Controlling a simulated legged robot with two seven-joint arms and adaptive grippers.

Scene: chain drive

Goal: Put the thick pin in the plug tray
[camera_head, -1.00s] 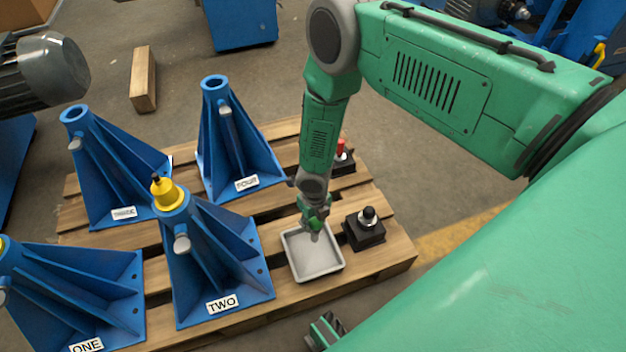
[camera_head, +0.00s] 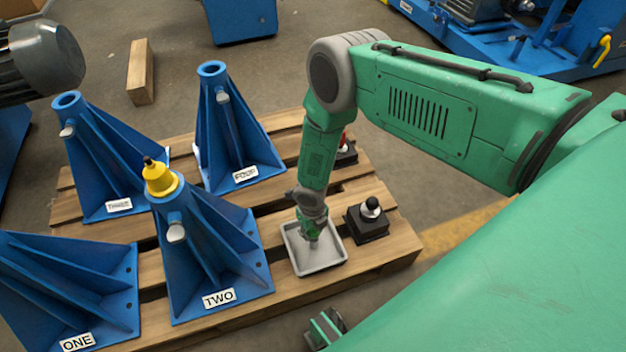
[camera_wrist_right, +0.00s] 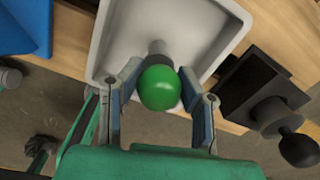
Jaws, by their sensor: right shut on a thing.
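My right gripper (camera_head: 311,240) points down over the grey plug tray (camera_head: 322,268) in the head view. In the right wrist view its fingers (camera_wrist_right: 160,74) are closed around a pin with a round green knob (camera_wrist_right: 160,88) and a grey shaft. The pin is over the inside of the tray, which also shows in the wrist view (camera_wrist_right: 190,18). The gripper hides the pin in the head view. I cannot tell whether its lower end touches the tray floor.
A black block with a black-knobbed pin (camera_head: 371,212) stands right of the tray. Another block with a red pin (camera_head: 346,150) is behind. Blue stands fill the pallet's left, including TWO (camera_head: 215,255) with a yellow plug (camera_head: 160,178) on top.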

